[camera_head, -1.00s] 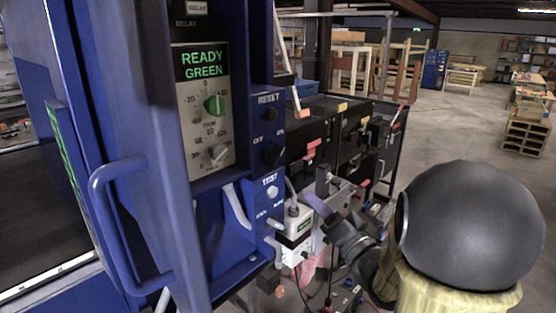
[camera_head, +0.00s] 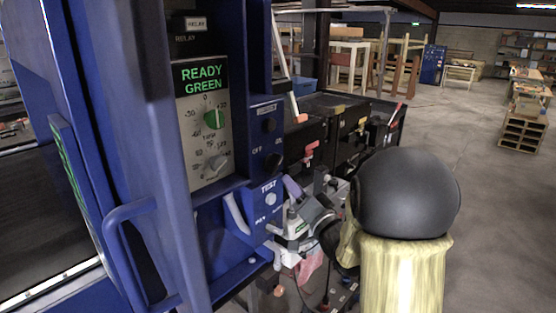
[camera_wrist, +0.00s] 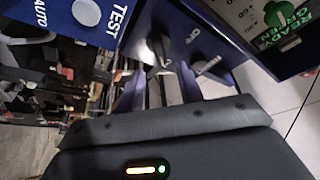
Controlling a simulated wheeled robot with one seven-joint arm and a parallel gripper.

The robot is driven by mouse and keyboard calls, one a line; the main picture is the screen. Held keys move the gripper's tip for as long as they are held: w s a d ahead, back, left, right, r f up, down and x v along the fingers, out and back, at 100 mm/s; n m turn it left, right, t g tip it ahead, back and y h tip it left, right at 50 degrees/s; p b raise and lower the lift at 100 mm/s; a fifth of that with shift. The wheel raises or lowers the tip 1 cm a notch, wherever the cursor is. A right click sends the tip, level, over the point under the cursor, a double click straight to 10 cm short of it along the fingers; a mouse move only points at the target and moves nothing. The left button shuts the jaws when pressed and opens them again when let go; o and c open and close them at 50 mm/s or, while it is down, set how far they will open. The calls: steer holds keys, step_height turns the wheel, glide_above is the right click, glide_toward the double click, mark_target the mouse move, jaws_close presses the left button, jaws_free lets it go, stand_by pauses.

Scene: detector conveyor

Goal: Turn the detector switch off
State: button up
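The detector is a blue cabinet with a side panel. Its black rotary switch (camera_head: 273,161) sits between OFF and ON labels, under the RESET button (camera_head: 268,125) and above the white TEST button (camera_head: 271,199). In the wrist view, the switch knob (camera_wrist: 158,43) lies just past my fingertips, roughly in line with the gap between them. My gripper (camera_wrist: 164,75) is open, its two blue-purple fingers apart. In the head view, my gripper (camera_head: 292,188) is just right of and below the switch, partly hidden. I cannot tell whether a finger touches the knob, or its exact setting.
A blue handle (camera_head: 112,250) sticks out at the left. Black cabinets (camera_head: 325,115) stand behind. Open floor (camera_head: 480,190) lies to the right.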

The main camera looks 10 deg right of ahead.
mark_target(278, 166)
steer(key=p+x, duration=0.3)
steer(key=x, duration=0.4)
steer(key=shift+w+r, duration=0.15)
steer(key=shift+w+a+p, duration=0.2)
steer(key=shift+w+p, duration=0.15)
steer(key=shift+w, duration=0.1)
jaws_close()
